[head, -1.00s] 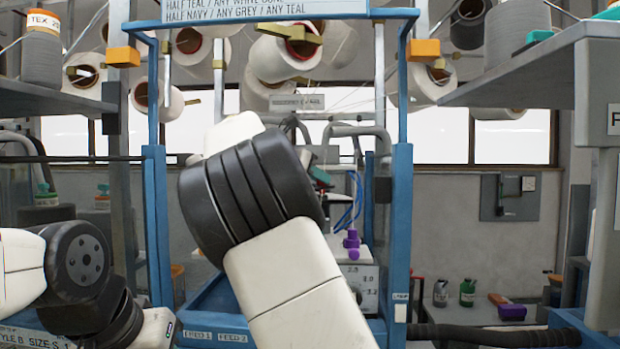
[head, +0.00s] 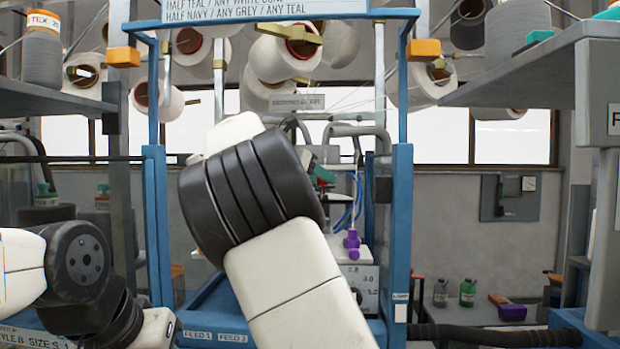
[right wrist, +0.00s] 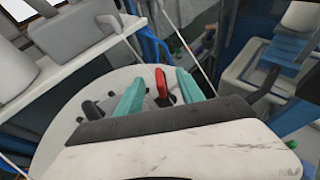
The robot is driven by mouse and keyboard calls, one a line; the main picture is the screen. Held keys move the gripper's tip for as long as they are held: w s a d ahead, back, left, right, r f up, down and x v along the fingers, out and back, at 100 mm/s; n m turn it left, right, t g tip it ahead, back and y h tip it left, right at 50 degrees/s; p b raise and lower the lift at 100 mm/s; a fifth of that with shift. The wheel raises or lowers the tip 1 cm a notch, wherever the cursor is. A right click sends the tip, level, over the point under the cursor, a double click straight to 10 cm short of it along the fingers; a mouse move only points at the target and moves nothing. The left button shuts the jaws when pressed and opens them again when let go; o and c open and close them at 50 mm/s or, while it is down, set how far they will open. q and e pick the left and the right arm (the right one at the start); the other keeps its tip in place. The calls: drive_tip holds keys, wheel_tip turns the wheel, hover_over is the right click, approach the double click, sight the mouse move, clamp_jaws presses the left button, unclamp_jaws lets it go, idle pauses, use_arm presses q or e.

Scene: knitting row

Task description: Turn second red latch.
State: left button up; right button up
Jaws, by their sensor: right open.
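In the right wrist view, a red latch (right wrist: 161,82) stands up from a round white plate (right wrist: 62,128). My right gripper (right wrist: 160,77) is open, with one teal finger on each side of the latch. Gaps show between the latch and both fingers. The latch's lower end is partly hidden by dark parts and the gripper body. Only one red latch shows clearly. In the head view my right arm covers the middle of the machine, and its gripper is mostly hidden behind it. My left arm shows at the lower left, but its gripper does not.
A blue frame (head: 400,220) surrounds the machine, with yarn cones (head: 275,58) above. Grey shelves (head: 545,65) stand on both sides. A purple part (head: 351,240) hangs right of my arm. In the wrist view, thin yarns run close by and a white shelf (right wrist: 70,70) lies left.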

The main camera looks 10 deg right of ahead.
drive_tip(key=v, duration=0.7)
drive_tip(key=shift+s+a, duration=0.25)
drive_tip(key=shift+a, duration=0.05)
drive_tip(key=shift+r, duration=0.1)
